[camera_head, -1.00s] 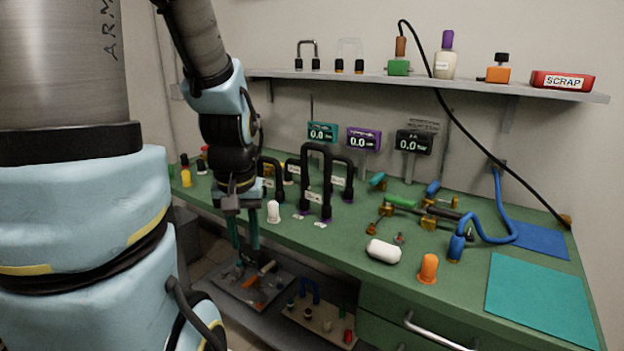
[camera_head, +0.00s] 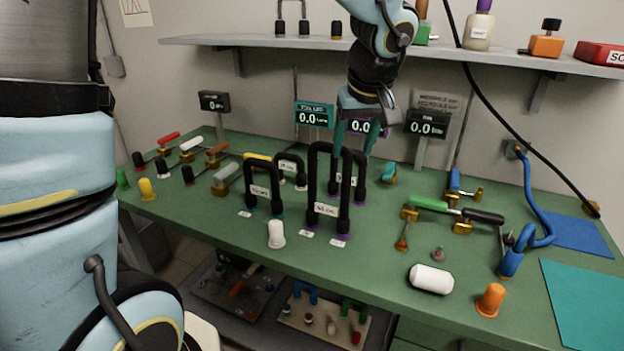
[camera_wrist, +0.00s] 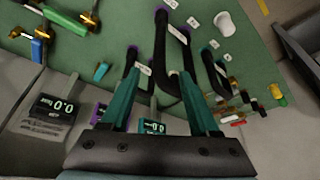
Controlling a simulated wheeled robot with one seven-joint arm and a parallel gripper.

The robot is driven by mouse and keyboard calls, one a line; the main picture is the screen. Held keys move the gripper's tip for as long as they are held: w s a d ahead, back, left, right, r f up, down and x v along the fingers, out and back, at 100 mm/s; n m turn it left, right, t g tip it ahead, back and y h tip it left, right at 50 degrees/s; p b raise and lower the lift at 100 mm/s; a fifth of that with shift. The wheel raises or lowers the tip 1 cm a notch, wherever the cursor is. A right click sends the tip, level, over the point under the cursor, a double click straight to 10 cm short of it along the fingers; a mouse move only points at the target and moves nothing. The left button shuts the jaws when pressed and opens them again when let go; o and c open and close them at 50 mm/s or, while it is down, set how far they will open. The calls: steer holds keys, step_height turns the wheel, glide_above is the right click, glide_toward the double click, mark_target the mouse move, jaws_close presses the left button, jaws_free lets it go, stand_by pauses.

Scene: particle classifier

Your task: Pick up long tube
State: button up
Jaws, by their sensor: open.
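The long tube is the tallest black inverted-U tube (camera_head: 314,180), standing upright on the green bench with a white label and purple ends. In the wrist view the long tube (camera_wrist: 161,45) lies ahead of and partly between the fingers. My gripper (camera_head: 354,150) is open and empty, above the bench just behind and right of the long tube's top. Its teal fingers point down, and they also show in the wrist view (camera_wrist: 158,75). Contact with the tube cannot be told. A shorter black tube (camera_head: 361,190) stands close behind the long one, under the gripper.
Another shorter black tube (camera_head: 250,185) stands to the left, and a white cap (camera_head: 276,234) in front. Valves with coloured handles (camera_head: 430,204) lie right. The shelf (camera_head: 230,41) crosses above, near my arm. Gauge displays (camera_head: 314,115) stand behind. The right front holds a teal mat (camera_head: 590,300).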

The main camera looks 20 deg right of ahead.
mark_target(345, 176)
steer(key=shift+w+d+f, duration=0.1)
steer(key=shift+d, duration=0.1)
steer(key=p+x, duration=0.1)
steer(key=x, duration=0.9)
steer(key=shift+w+f+p, duration=0.15)
steer(key=shift+w+p, duration=0.05)
steer(key=shift+p, duration=0.15)
steer(key=shift+c, duration=0.2)
jaws_close()
